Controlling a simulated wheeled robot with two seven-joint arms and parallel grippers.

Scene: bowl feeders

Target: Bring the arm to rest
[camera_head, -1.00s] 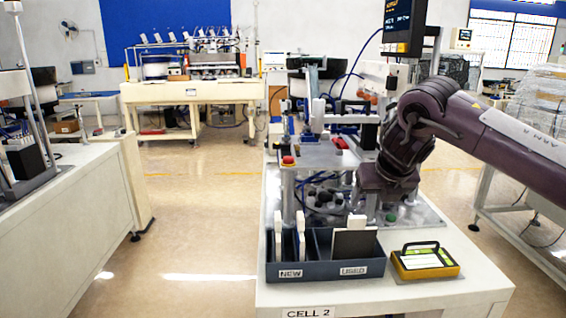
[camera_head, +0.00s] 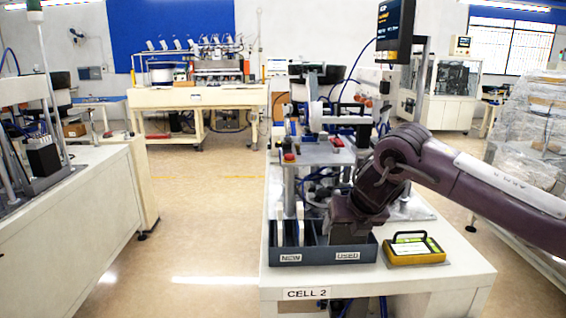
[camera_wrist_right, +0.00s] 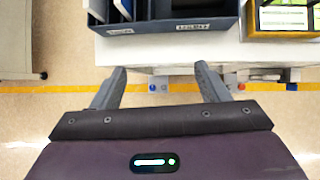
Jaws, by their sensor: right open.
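My right arm reaches in from the right in the head view. Its gripper (camera_head: 350,222) is low, pointing toward the front of the table, and its body covers part of the tray's USED side; the fingers are hidden there. In the right wrist view the two grey fingers of my right gripper (camera_wrist_right: 160,80) are spread wide with nothing between them. They stand apart from the tray, over the strip of floor and table front. My left gripper is not in view.
The dark tray (camera_head: 320,256) marked NEW and USED stands at the table's front edge; the wrist view shows it too (camera_wrist_right: 150,28). A yellow-framed device (camera_head: 414,250) with a handle sits right of it. A red button (camera_head: 289,157) is behind. Open floor (camera_head: 205,220) lies left.

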